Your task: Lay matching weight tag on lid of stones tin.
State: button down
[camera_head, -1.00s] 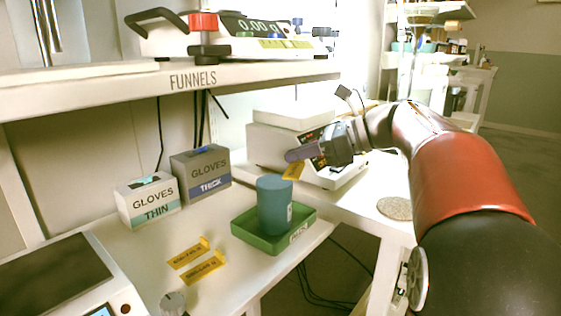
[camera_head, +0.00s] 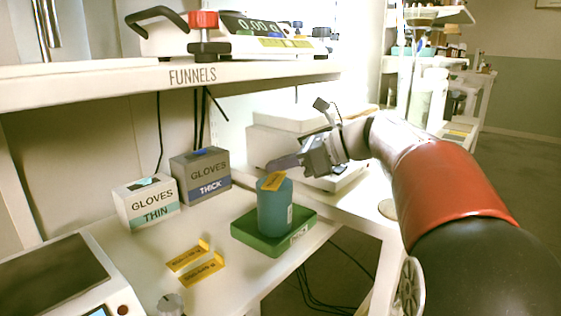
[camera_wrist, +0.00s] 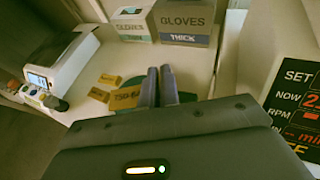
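A teal cylindrical tin (camera_head: 274,212) stands upright in a green tray (camera_head: 304,234), with a small pale label on its side. My gripper (camera_head: 275,166) is just above the tin's top, its fingers pointing left. Its fingers are closed on a yellow weight tag (camera_head: 272,181), which hangs tilted over the lid; I cannot tell whether it touches. In the wrist view the tag (camera_wrist: 125,97) shows beside the closed fingers (camera_wrist: 158,75), its printing only partly readable. Two more yellow tags (camera_head: 187,256) (camera_head: 203,269) lie on the table.
Two glove boxes, thin (camera_head: 147,201) and thick (camera_head: 201,174), stand behind. A white device (camera_head: 290,129) with a dark panel is behind my gripper. A shelf marked funnels (camera_head: 110,88) overhangs the table's back. A grey knob (camera_head: 171,304) is at the front.

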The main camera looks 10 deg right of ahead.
jog(key=c, duration=1.6)
grip_release()
jog(key=shift+c, duration=0.2)
jog(key=shift+r, duration=0.15)
jog(key=p+v, duration=0.2)
jog(key=v, duration=1)
jog(key=shift+r+p, duration=0.25)
jog(key=shift+p, duration=0.05)
